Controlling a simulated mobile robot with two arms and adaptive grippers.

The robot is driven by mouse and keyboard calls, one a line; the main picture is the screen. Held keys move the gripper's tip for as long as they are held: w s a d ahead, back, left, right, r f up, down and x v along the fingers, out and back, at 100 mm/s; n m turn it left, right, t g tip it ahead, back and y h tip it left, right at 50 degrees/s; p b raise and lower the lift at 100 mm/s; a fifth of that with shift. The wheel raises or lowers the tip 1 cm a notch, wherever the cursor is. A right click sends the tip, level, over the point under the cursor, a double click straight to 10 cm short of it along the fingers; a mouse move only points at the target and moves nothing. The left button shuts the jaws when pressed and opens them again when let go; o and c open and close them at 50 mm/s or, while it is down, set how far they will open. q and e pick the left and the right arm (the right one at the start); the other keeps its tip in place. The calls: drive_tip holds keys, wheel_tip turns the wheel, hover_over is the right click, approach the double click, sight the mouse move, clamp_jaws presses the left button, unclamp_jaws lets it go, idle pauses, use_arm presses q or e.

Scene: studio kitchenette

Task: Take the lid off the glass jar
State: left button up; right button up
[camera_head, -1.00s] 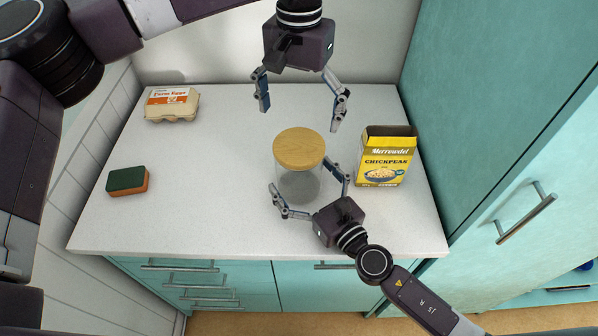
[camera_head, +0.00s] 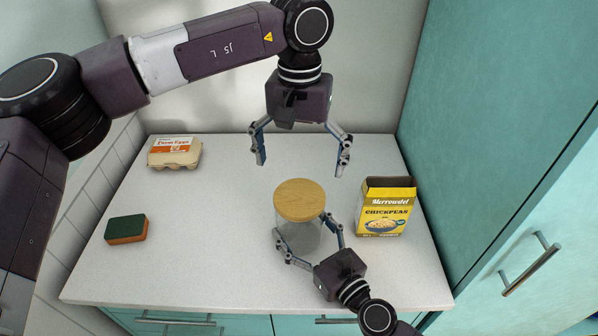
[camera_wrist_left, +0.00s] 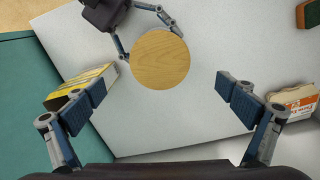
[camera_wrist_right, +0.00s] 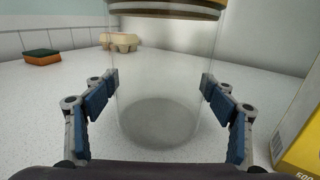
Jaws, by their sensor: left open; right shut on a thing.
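The glass jar (camera_head: 304,238) stands upright on the counter, and its round wooden lid (camera_head: 299,200) sits on top. The clear jar fills the middle of the right wrist view (camera_wrist_right: 160,85). My right gripper (camera_head: 309,237) is shut on the jar's glass body from the front, one finger on each side. My left gripper (camera_head: 301,167) is open and empty, pointing down above and a little behind the lid. In the left wrist view the lid (camera_wrist_left: 160,58) shows from above, beyond and between the open fingers, touching neither.
A yellow chickpeas box (camera_head: 385,210) stands right of the jar, close to it. An egg carton (camera_head: 174,152) lies at the back left and a green and orange sponge (camera_head: 126,229) at the left. A tall teal cabinet (camera_head: 500,120) bounds the right side. The counter's left middle is clear.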

sight(298, 196)
use_arm(q)
wheel_tip(298, 196, up, 4)
drive_tip(key=n, duration=2.2)
wheel_tip(298, 196, down, 12)
drive_tip(key=shift+a+r, duration=0.1)
drive_tip(key=shift+r, duration=0.1)
drive_tip(key=c, duration=1.4)
drive_tip(key=shift+r, duration=0.25)
